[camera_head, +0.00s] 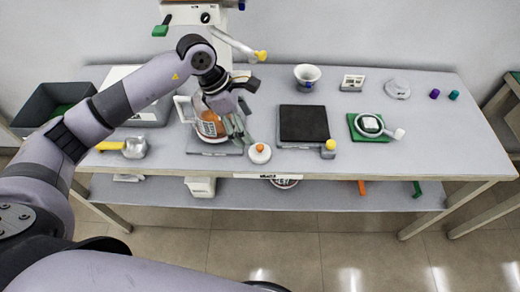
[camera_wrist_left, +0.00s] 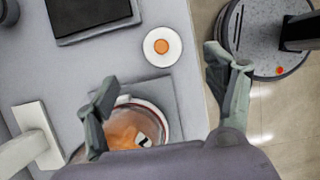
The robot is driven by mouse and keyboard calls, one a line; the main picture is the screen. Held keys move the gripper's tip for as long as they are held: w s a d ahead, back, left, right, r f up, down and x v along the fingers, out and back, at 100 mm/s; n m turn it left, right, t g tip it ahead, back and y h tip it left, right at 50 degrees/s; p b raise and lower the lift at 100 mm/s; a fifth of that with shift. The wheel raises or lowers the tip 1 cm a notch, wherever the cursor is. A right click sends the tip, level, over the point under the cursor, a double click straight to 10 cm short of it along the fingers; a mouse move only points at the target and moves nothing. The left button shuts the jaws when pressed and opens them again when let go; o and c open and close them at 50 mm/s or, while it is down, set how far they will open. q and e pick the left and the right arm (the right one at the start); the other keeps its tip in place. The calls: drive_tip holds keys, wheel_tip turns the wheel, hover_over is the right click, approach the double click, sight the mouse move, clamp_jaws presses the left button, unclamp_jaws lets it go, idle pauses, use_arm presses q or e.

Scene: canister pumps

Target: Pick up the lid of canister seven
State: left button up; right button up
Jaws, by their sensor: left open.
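A round white lid with an orange knob (camera_head: 260,153) lies flat on the table near its front edge. It also shows in the left wrist view (camera_wrist_left: 162,47), just beyond my fingertips. A clear canister with orange-brown contents (camera_head: 209,124) stands uncovered to its left on a grey plate; its open top shows in the left wrist view (camera_wrist_left: 134,128). I cannot read a number on it. My left gripper (camera_head: 239,131) is open and empty, above the canister's right side and short of the lid. In the left wrist view its spread fingers (camera_wrist_left: 168,78) are apart from the lid.
A black-topped scale (camera_head: 303,123) stands right of the lid, with a yellow-knobbed part (camera_head: 328,149) at its front corner. A green mat (camera_head: 370,127), a white cup (camera_head: 306,77) and a metal scoop with a yellow handle (camera_head: 133,147) are on the table (camera_head: 430,150). A dark bin (camera_head: 50,105) stands left.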

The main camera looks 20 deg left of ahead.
sight(259, 146)
use_arm(q)
drive_tip(key=x, duration=0.5)
drive_tip(key=shift+d+f+p, duration=0.1)
drive_tip(key=shift+p, duration=0.3)
drive_tip(key=shift+d+f+p, duration=0.2)
drive_tip(key=shift+f+p, duration=0.1)
drive_tip(key=shift+f, duration=0.25)
drive_tip(key=p+x, duration=0.1)
drive_tip(key=x, duration=0.2)
drive_tip(key=shift+f, duration=0.3)
drive_tip(key=shift+w+d+f, duration=0.1)
drive_tip(key=shift+d+f, duration=0.05)
drive_tip(key=shift+f, duration=0.2)
drive_tip(key=shift+c, duration=0.2)
drive_tip(key=c, duration=0.9)
